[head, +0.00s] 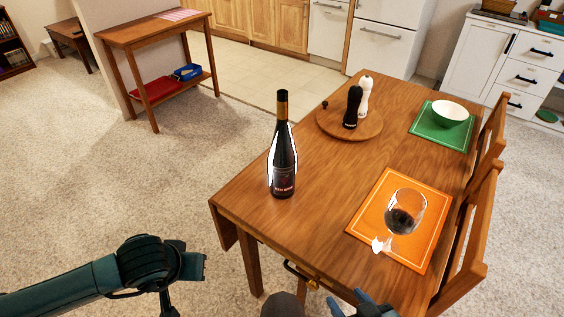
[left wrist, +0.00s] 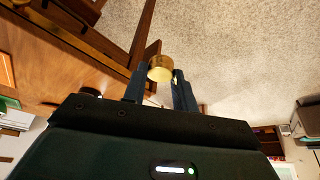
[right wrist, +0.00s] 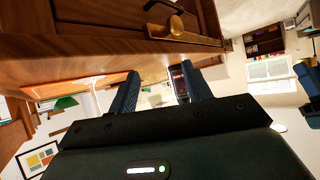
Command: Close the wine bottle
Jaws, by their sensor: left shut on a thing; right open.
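The dark wine bottle (head: 284,160) stands upright near the left edge of the wooden table, its neck wrapped in brownish gold. I cannot make out whether its mouth is open. My left gripper (left wrist: 158,84) is shut on a short gold, cork-coloured stopper (left wrist: 160,68), held over the floor beside the table. In the head view the left arm is low at the left, apart from the bottle, and the stopper cannot be made out. My right gripper (head: 349,303) is open and empty at the table's near edge; its spread fingers also show in the right wrist view (right wrist: 160,78).
A drawer handle (right wrist: 186,36) is close to my right gripper. Chairs stand right.

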